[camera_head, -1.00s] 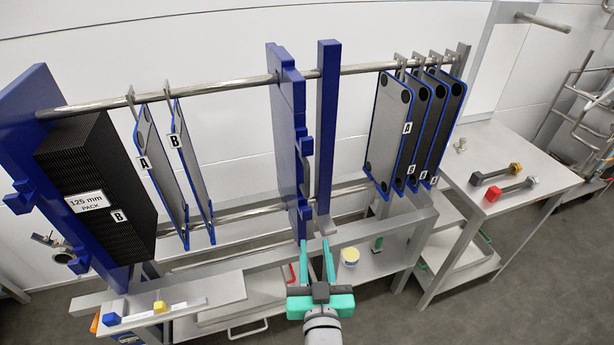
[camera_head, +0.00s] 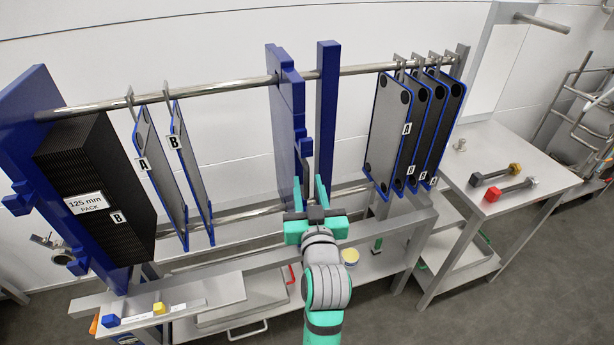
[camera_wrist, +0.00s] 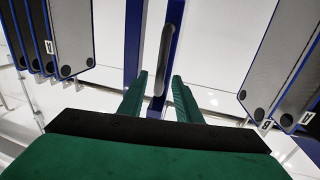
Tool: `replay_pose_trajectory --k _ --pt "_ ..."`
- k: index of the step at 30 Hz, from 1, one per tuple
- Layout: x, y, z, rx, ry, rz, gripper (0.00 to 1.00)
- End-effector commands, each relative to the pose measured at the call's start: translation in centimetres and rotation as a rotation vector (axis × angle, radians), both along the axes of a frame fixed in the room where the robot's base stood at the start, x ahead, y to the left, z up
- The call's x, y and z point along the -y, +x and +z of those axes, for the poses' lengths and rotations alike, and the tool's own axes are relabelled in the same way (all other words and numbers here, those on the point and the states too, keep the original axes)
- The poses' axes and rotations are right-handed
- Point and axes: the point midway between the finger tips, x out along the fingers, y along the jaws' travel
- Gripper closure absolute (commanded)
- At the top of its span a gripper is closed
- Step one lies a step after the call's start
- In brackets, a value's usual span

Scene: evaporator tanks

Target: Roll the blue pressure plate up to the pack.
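The blue pressure plate (camera_head: 284,150) hangs upright from the upper rail, just left of a blue upright post (camera_head: 327,120). In the wrist view, the plate (camera_wrist: 176,22) shows edge-on with a long grey handle (camera_wrist: 161,60) on it. My gripper (camera_head: 308,182) is open in front of the plate's near edge. In the wrist view, the handle's end lies between my two green fingers (camera_wrist: 159,80); I cannot tell whether they touch it. The pack (camera_head: 95,190), black and labelled 125 mm, stands at the far left against a blue end plate.
Two plates marked A (camera_head: 158,170) and B (camera_head: 188,165) hang between the pressure plate and the pack. Several plates (camera_head: 395,130) hang at the right. A bench (camera_head: 510,160) with two bolts stands at the right.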

Motion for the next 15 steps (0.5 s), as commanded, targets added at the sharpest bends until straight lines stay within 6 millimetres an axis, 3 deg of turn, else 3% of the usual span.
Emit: replay_pose_trajectory --k 6,15 --pt "-0.3 2.7 0.0 0.0 0.0 -0.001 0.69" --pt "-0.1 3.7 0.0 0.001 0.0 -0.005 0.69"
